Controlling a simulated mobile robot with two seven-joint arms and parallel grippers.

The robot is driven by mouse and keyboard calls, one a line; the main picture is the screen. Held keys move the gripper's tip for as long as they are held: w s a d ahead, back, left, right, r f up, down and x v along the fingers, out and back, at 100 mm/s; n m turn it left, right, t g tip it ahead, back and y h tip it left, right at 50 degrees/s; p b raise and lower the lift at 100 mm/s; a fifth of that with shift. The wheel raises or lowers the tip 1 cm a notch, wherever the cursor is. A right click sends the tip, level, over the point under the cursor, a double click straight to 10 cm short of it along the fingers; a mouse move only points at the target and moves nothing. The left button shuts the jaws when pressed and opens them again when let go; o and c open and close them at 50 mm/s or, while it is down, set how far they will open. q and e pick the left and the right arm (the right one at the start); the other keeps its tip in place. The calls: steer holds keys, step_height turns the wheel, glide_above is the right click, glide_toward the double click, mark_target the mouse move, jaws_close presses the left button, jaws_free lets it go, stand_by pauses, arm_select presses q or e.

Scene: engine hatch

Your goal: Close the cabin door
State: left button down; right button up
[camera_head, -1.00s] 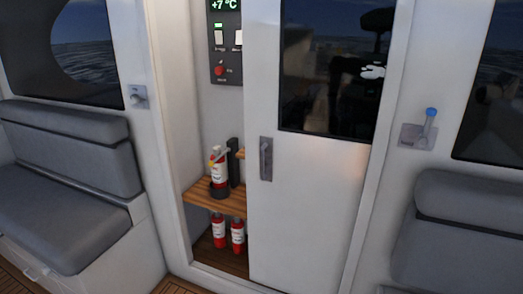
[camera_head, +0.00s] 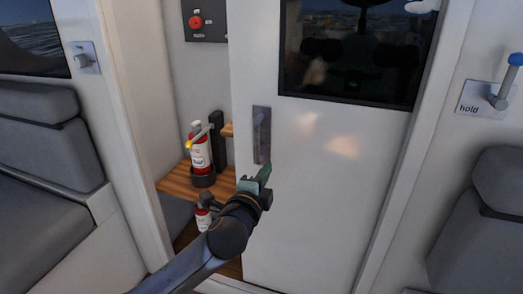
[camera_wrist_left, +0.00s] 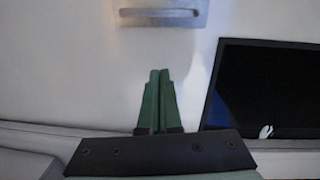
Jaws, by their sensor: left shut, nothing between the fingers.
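The white sliding cabin door (camera_head: 330,190) stands partly open, with a gap at its left that shows shelves behind. Its grey upright handle (camera_head: 261,135) is near the door's left edge. My left gripper (camera_head: 264,174) is just below the handle in the head view, its green fingers shut and empty. In the left wrist view the fingers (camera_wrist_left: 158,100) are together, and the handle (camera_wrist_left: 163,17) lies beyond them at the top, apart from them. The door's dark window (camera_wrist_left: 265,85) is to the right there. My right gripper is not in view.
A fire extinguisher (camera_head: 200,150) stands on a wooden shelf (camera_head: 180,183) in the opening. Grey seats (camera_head: 45,135) flank the door on the left and right. A blue-tipped lever (camera_head: 508,80) marked "hold" is on the right wall.

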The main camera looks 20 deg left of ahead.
arm_select(q)
steer(key=w+a+r, duration=0.1)
steer(key=w+a, duration=0.1)
steer(key=w, duration=0.3)
steer(key=w+a+r, duration=0.2)
steer(key=w, duration=0.4)
steer(key=shift+w+a+m+t+y+b, duration=0.25)
steer(key=shift+m+t+y+b, duration=0.1)
steer(key=shift+m+t+y, duration=0.05)
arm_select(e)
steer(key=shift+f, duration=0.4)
